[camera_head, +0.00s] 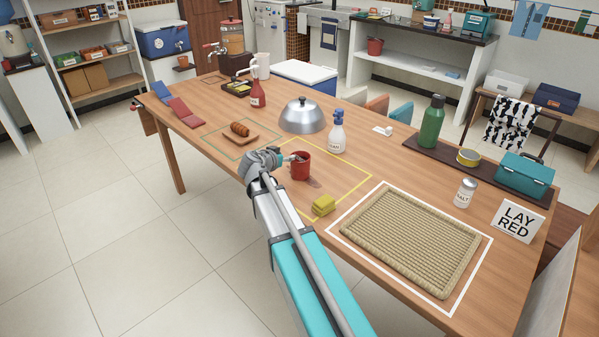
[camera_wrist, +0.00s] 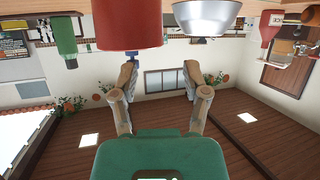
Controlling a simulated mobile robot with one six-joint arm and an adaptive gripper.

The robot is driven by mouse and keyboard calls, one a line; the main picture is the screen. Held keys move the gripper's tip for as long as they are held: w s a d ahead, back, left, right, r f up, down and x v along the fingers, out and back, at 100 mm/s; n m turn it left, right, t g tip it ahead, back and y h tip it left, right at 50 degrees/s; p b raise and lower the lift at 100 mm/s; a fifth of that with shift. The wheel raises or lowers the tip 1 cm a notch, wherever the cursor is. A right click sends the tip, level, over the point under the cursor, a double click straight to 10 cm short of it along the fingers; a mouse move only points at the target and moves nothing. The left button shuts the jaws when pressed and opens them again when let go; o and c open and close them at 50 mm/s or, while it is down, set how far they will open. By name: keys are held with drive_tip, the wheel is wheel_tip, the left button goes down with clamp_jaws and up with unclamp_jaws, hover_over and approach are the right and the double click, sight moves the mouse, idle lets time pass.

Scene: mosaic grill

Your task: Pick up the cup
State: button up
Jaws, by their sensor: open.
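The red cup (camera_head: 301,168) stands upright on the wooden table, inside a yellow outlined square. It also shows large at the top of the wrist view (camera_wrist: 132,25), which looks upside down, just beyond the left fingertip. My gripper (camera_head: 284,158) is at the cup's left side in the head view, close to its upper part. In the wrist view its two fingers (camera_wrist: 160,75) are spread apart with nothing between them. I cannot tell whether a finger touches the cup.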

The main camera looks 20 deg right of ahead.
sight(295, 153)
drive_tip(key=shift+w+d+f, duration=0.15)
drive_tip(key=shift+w+d, duration=0.05)
drive_tip(key=shift+d, duration=0.15)
drive_tip(key=shift+b+x, duration=1.1)
drive_tip(key=shift+x, duration=1.5)
drive_tip(key=shift+s+d+f, duration=0.1)
drive_tip(key=shift+s, duration=0.05)
clamp_jaws()
